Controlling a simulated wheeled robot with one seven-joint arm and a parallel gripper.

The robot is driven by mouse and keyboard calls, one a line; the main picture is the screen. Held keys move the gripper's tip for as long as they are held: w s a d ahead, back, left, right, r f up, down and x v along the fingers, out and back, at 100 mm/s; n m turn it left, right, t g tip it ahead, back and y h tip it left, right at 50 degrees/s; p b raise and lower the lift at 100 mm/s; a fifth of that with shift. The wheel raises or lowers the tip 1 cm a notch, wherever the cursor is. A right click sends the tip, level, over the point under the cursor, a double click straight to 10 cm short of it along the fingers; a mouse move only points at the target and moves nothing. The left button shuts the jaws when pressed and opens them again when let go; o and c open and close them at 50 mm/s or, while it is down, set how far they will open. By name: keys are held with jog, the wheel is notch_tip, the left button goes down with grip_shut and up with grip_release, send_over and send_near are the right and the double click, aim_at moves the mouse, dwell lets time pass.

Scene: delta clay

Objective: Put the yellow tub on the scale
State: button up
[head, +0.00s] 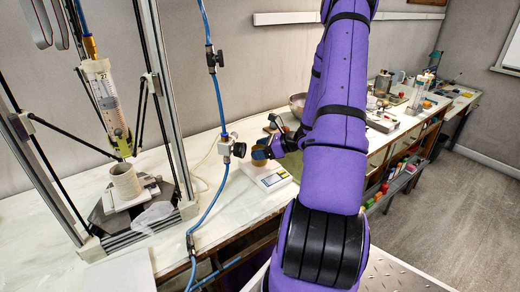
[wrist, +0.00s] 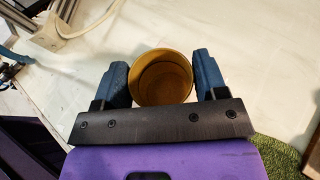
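The yellow tub (wrist: 161,78), round and open at the top, sits between the two blue fingers of my gripper (wrist: 162,76) in the wrist view. Both fingers meet its sides. In the head view the tub (head: 257,163) is mostly hidden by my gripper (head: 262,153). The white scale (head: 265,177), with a panel at its front, is on the bench. The tub appears at the scale's back part. I cannot tell whether it touches the scale or is held above it. The scale is not clearly visible in the wrist view.
A delta printer frame (head: 165,110) stands at left with a clay pot (head: 125,180) on it. A blue hose (head: 222,110) with a valve hangs left of the scale. A green mat (wrist: 278,155) lies at lower right.

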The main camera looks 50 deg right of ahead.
jog(key=shift+o, duration=1.3)
jog(key=shift+r, duration=0.15)
jog(key=v, duration=1.2)
jog(key=shift+c, duration=0.4)
